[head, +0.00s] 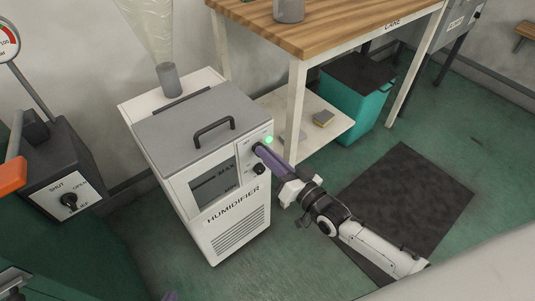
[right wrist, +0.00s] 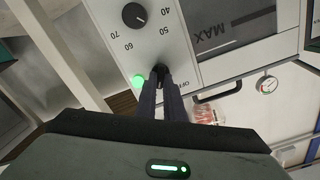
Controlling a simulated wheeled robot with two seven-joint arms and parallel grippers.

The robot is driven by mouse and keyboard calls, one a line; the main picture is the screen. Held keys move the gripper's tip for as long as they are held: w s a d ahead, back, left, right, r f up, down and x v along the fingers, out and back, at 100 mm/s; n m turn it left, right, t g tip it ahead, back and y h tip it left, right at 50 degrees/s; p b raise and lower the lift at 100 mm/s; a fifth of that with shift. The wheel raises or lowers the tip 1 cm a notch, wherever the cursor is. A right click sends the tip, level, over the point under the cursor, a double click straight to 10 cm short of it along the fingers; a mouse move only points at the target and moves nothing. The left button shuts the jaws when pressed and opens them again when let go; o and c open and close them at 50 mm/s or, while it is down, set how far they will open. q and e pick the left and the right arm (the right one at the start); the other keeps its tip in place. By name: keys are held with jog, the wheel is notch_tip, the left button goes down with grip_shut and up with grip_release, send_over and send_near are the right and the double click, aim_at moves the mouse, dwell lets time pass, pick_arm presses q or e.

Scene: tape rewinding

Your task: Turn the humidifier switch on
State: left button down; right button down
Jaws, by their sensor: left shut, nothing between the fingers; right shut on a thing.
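The white and grey humidifier (head: 165,130) stands on the floor at the centre left of the head view. My right gripper (head: 260,150) reaches its front panel, with purple fingers shut on the small dark switch (right wrist: 160,71). The fingers (right wrist: 161,82) hide most of the switch; part of an "OFF" label shows beside it. A green light (head: 268,139) glows next to the switch, and it also shows in the right wrist view (right wrist: 139,81). A pale plume rises from the grey nozzle (head: 168,79). Only purple tips of my left gripper (head: 170,296) show at the bottom edge, shut and empty.
A round numbered dial (right wrist: 134,15) sits on the same panel, near the switch. A wooden-topped table (head: 345,30) stands behind, with a teal bin (head: 352,105) under it. A grey SHUT/OPEN valve box (head: 65,175) is at left. A dark mat (head: 410,200) lies at right.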

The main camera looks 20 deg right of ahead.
jog(key=c, duration=1.9)
grip_release()
jog(key=shift+o, duration=0.2)
jog(key=p+v, duration=0.1)
jog(key=v, duration=0.9)
jog(key=shift+s, duration=0.2)
jog(key=s+a+f+n+g+h+p, duration=0.1)
jog(key=s+a+n+g+p, duration=0.1)
jog(key=s, duration=0.5)
jog(key=s+a+f+n+g+h+p, duration=0.2)
jog(key=s+g+p, duration=0.3)
jog(key=s, duration=0.3)
jog(key=shift+s+a+f+g+h+p, duration=0.25)
jog(key=shift+f+g+h+p, duration=0.05)
jog(key=shift+g, duration=0.3)
